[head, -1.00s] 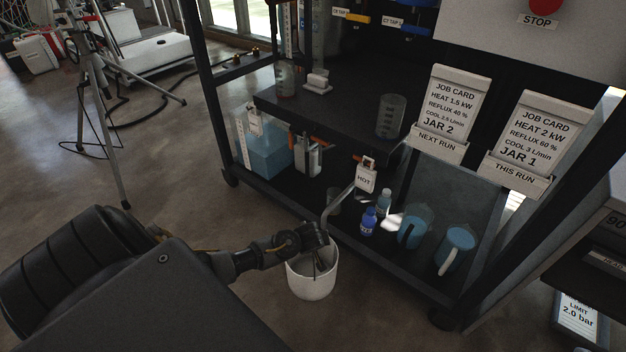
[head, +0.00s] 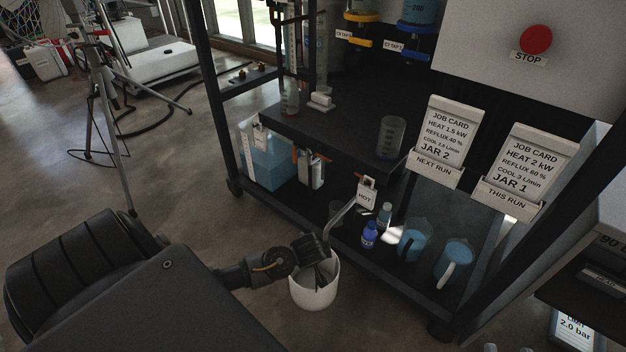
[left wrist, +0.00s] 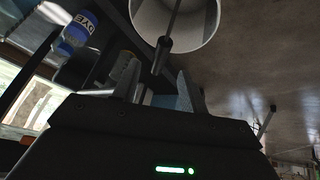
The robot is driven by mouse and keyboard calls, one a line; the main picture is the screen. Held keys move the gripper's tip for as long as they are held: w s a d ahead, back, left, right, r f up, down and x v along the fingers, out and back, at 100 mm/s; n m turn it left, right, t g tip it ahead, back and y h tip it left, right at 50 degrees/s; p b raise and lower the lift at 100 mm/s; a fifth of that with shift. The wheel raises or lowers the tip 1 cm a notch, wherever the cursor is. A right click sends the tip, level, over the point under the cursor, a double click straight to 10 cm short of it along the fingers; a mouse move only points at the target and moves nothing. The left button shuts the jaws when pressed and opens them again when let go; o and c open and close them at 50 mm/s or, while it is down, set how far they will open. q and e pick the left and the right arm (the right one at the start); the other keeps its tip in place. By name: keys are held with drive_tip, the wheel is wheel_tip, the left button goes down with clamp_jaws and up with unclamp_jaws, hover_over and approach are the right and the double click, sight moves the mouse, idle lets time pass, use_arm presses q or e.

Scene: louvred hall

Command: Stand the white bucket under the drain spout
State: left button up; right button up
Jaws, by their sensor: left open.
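The white bucket (head: 314,292) stands upright on the floor at the cart's front edge. It also shows in the left wrist view (left wrist: 205,25), cut by the top edge. The bent metal drain spout (head: 343,212) slopes down from the HOT tag (head: 366,195) toward the bucket; its end is hidden behind my gripper. The arm from the left ends in my left gripper (head: 318,256), over the bucket's mouth. Its open fingers show in the left wrist view (left wrist: 160,92) with nothing held between them. Small pale tips at the bottom edge seem to be my right gripper (head: 507,348).
The lower shelf holds a blue dye bottle (head: 370,236), two blue-filled jugs (head: 412,242) and a blue tank (head: 268,165), close behind the bucket. A tripod (head: 100,100) stands at the left. The floor left of the cart is mostly clear.

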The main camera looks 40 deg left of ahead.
use_arm(q)
drive_tip(key=shift+s+d+r, duration=0.15)
drive_tip(key=shift+s+r, duration=0.1)
drive_tip(key=shift+r, duration=0.2)
drive_tip(key=s+d+r+m+t+h, duration=0.2)
drive_tip(key=d+r+m+t+h, duration=0.25)
drive_tip(key=d, duration=0.55)
drive_tip(key=s+d+r+m+t+h, duration=0.1)
drive_tip(key=s+d+r+m+h, duration=0.15)
drive_tip(key=d+r+m, duration=0.55)
drive_tip(key=s+d+r+m+t+h, duration=0.1)
drive_tip(key=s+d+r+t+h, duration=0.1)
drive_tip(key=r, duration=0.6)
drive_tip(key=s+d+r+m+t+h, duration=0.2)
drive_tip(key=s+d+r+t+h, duration=0.1)
drive_tip(key=r, duration=0.6)
drive_tip(key=shift+s+d+t, duration=0.65)
drive_tip(key=shift+d, duration=0.4)
drive_tip(key=shift+f, duration=0.1)
